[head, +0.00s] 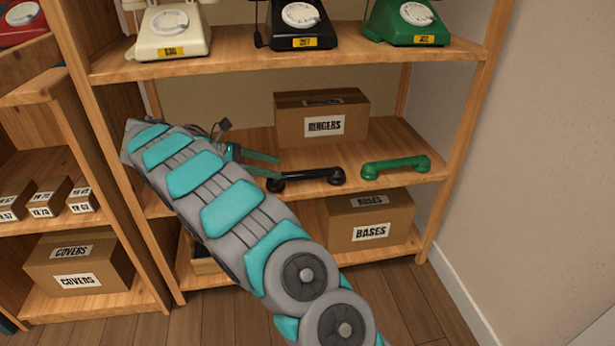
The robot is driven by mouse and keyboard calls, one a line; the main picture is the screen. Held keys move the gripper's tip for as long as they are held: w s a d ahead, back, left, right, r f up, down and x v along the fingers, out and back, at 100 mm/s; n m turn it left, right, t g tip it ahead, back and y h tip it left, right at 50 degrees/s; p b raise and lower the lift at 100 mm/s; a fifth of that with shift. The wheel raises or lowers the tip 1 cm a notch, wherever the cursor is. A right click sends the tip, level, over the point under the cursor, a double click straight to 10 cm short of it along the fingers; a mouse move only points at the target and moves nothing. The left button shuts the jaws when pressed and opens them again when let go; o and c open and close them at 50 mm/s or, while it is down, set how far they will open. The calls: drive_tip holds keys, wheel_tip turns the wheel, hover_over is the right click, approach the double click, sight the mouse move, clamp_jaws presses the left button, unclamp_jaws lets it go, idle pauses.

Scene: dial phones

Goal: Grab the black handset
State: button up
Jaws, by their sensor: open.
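The black handset (307,178) lies on the middle shelf, in front of the ringers box. My gripper (277,167) reaches over this shelf from the left, and its teal fingers point right toward the handset's left end. The fingers are apart and nothing shows between them. The fingertips are close to the handset's left end; I cannot tell whether they touch it. My arm hides the left part of the middle shelf.
A green handset (396,167) lies right of the black one. The ringers box (323,125) stands behind. White, black (299,25) and green phones stand on the shelf above. The bases box (369,219) is below. A shelf post (468,130) bounds the right side.

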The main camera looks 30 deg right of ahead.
sight(299, 172)
drive_tip(key=shift+b+x, duration=0.45)
drive_tip(key=shift+x, duration=0.4)
drive_tip(key=b+x, duration=0.1)
drive_tip(key=x, duration=0.4)
drive_tip(key=shift+w+d, duration=0.1)
drive_tip(key=shift+w, duration=0.05)
clamp_jaws()
